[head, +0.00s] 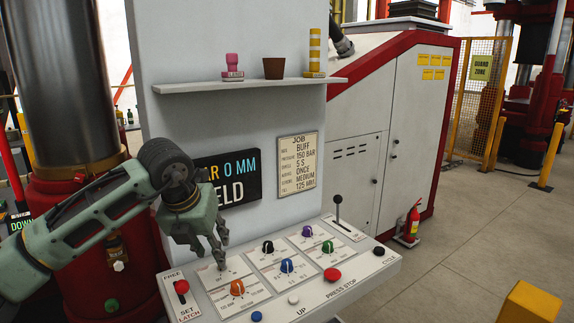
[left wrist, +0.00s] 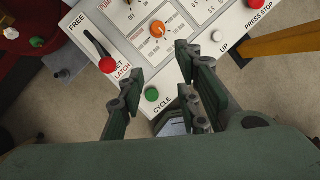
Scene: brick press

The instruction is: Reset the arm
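My left arm comes in from the left in the head view, and its grey-green gripper (head: 222,262) hangs over the left part of the sloped control panel (head: 385,262). In the left wrist view the gripper's fingers (left wrist: 160,90) are spread apart with nothing between them. Beyond them are an orange knob (left wrist: 157,28), a red-tipped latch lever (left wrist: 106,65) and a green cycle button (left wrist: 152,95). The orange knob (head: 237,288) and latch lever (head: 182,288) also show in the head view. My right gripper is in neither view.
Blue, black, purple and green knobs, a red press stop button (head: 333,275) and a black lever (head: 338,207) are on the panel. Behind stand a display (head: 240,175), a job card (head: 298,167) and a shelf (head: 200,86). Open floor (head: 470,260) lies to the right.

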